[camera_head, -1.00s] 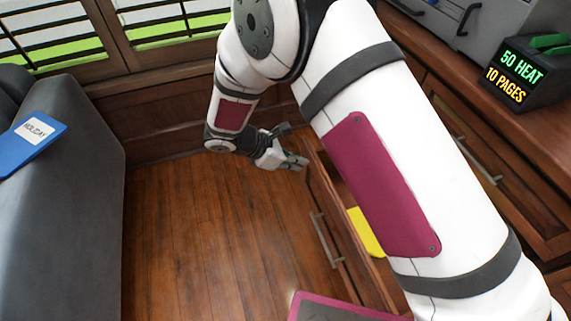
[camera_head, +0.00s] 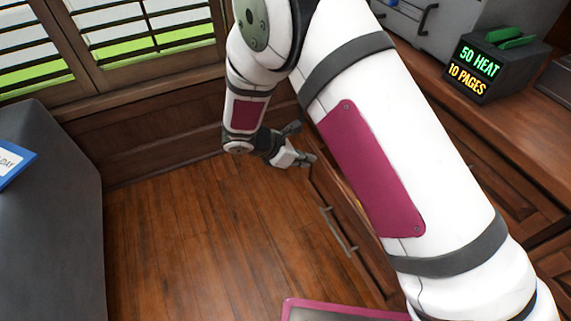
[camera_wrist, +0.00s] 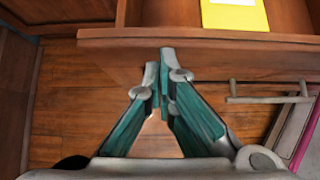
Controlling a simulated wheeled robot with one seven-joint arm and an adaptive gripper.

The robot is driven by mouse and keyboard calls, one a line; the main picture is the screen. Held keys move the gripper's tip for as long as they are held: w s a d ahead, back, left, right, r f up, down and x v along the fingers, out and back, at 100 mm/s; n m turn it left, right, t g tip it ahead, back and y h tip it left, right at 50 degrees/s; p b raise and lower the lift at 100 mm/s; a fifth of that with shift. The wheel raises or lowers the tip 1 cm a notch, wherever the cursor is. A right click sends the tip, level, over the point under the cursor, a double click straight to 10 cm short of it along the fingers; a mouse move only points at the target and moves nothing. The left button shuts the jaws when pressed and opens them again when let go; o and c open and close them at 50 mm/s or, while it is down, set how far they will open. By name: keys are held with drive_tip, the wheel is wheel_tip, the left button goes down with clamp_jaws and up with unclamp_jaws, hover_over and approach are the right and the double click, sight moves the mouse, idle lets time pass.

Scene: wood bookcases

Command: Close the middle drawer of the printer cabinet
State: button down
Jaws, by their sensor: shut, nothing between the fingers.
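The wooden drawer (camera_head: 342,215) stands pulled out of the printer cabinet (camera_head: 480,125), partly behind my arm. In the wrist view its front (camera_wrist: 215,52) runs across the picture, with its open inside beyond. A yellow item (camera_wrist: 235,14) lies in it. The drawer's metal bar handle (camera_head: 338,232) also shows in the wrist view (camera_wrist: 268,92). My gripper (camera_head: 306,158) is shut and empty at the far end of the drawer front. In the wrist view its teal-padded fingers (camera_wrist: 162,78) point at the front's outer face; I cannot tell whether they touch it.
A black box (camera_head: 493,70) reading "50 HEAT, 10 PAGES" and a grey machine (camera_head: 425,20) stand on the cabinet top. A grey seat-like piece (camera_head: 50,200) holds a blue item (camera_head: 14,165) at the left. Bare wood floor (camera_head: 200,230) lies between. A window is behind.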

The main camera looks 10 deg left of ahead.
drive_tip(key=w+d, duration=0.8)
drive_tip(key=d, duration=0.4)
drive_tip(key=w+d, duration=0.8)
drive_tip(key=d, duration=0.4)
drive_tip(key=shift+w+d, duration=0.3)
drive_tip(key=shift+d, duration=0.05)
drive_tip(key=shift+d+r, duration=0.1)
drive_tip(key=s+a+r+p, duration=0.3)
drive_tip(key=s+a+r, duration=0.3)
drive_tip(key=a, duration=0.3)
drive_tip(key=shift+s+a+r, duration=0.2)
drive_tip(key=shift+a+r, duration=0.2)
drive_tip(key=shift+r, duration=0.05)
